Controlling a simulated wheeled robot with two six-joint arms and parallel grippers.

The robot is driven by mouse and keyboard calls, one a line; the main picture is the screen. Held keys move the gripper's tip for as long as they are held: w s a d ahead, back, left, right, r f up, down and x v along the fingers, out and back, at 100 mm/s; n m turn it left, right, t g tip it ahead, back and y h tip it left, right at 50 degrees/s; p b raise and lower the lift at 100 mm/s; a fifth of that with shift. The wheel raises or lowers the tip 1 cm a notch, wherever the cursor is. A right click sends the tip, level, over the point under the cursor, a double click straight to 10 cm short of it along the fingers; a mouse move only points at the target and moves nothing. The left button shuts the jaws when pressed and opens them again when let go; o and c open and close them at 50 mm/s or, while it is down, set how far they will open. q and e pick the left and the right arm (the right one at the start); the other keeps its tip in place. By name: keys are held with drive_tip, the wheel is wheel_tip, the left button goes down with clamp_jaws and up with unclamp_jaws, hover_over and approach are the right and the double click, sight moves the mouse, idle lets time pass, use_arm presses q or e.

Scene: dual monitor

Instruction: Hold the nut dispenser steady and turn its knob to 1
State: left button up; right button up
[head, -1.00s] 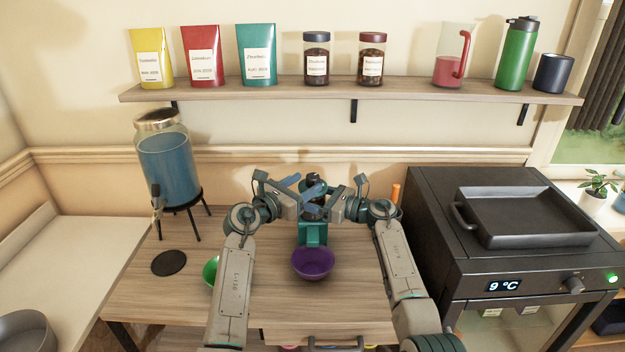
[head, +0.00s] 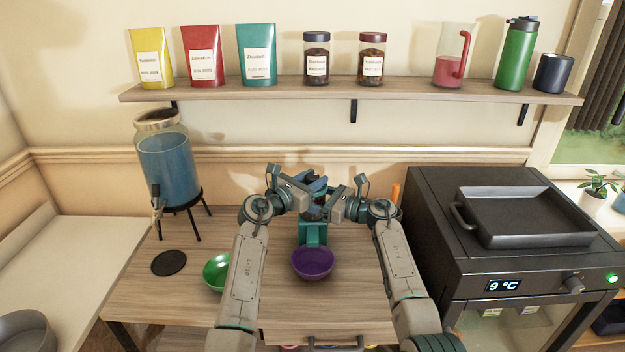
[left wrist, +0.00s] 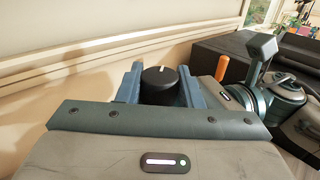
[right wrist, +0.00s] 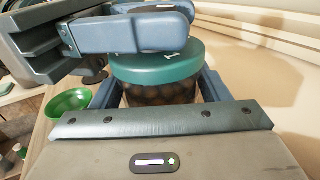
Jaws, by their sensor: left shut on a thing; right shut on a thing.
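The nut dispenser has a teal stand (head: 312,234) on the table, a nut-filled clear body (right wrist: 160,94) and a teal lid (right wrist: 160,66) with a white "1" near its rim. Its black knob (left wrist: 160,86) has a white pointer line and stands between the left fingers in the left wrist view. My left gripper (head: 318,184) is shut on the knob from above. My right gripper (head: 322,206) is shut on the clear body below the lid; its fingers flank the body in the right wrist view. I cannot tell whether the pointer lines up with the "1".
A purple bowl (head: 313,263) sits in front of the stand, and a green bowl (head: 217,271) is partly behind my left arm. A blue drink dispenser (head: 168,170) stands at the left. A loaded shelf (head: 350,91) runs above.

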use_arm(q)
drive_tip(key=m+g+h, duration=0.2)
drive_tip(key=g+h, duration=0.1)
drive_tip(key=shift+w+a+m+g, duration=0.1)
drive_tip(key=shift+m+g, duration=0.2)
drive_tip(key=shift+m, duration=0.1)
drive_tip(key=shift+f+m+g+h, duration=0.1)
drive_tip(key=shift+m+g+h, duration=0.6)
drive_tip(key=shift+m+g, duration=0.6)
drive_tip(key=shift+m+g+h, duration=0.7)
drive_tip(key=shift+m+g, duration=0.2)
drive_tip(key=shift+g, duration=1.1)
drive_tip(key=o, duration=1)
drive_tip(key=shift+c, duration=0.2)
drive_tip(key=s+a, duration=0.2)
drive_tip(key=a, duration=0.9)
drive_tip(key=shift+s+a, duration=0.25)
drive_tip(key=shift+a, duration=0.15)
